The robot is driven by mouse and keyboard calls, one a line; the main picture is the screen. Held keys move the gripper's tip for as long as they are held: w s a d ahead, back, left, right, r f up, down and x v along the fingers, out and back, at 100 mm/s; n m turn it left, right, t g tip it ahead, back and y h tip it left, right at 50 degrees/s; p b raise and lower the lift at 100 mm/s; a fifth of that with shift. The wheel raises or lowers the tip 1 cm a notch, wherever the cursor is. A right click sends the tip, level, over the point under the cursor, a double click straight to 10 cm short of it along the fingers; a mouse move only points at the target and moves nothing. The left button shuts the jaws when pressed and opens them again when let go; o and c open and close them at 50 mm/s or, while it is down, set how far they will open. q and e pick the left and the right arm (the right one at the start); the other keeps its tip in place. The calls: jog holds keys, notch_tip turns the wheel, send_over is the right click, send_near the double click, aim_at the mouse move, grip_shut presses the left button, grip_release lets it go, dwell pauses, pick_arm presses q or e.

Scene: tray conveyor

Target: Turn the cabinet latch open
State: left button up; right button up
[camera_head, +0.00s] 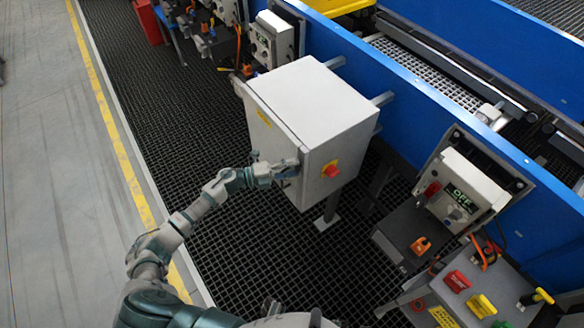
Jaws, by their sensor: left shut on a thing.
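The light grey cabinet (315,97) stands on a post beside the blue conveyor frame. A red and yellow rotary switch (331,169) sits on its near side face. The door looks closed. My right gripper is not in view.
A control box with a display (462,196) is mounted on the blue frame (420,110) at right. A panel with red and yellow parts (470,292) stands at the lower right. Dark grating (240,235) covers the floor, and a yellow line (112,125) runs along the left.

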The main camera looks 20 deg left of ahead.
pick_arm(q)
jog(key=shift+s+f+g, duration=0.15)
jog(key=shift+f+g, duration=0.15)
jog(key=shift+f, duration=0.05)
jog(key=shift+d, duration=0.1)
jog(key=o, duration=1.2)
jog(key=shift+c, duration=0.2)
jog(key=shift+r, duration=0.1)
jog(key=shift+a, duration=0.2)
jog(key=v, duration=1.2)
jog(key=shift+d, duration=0.1)
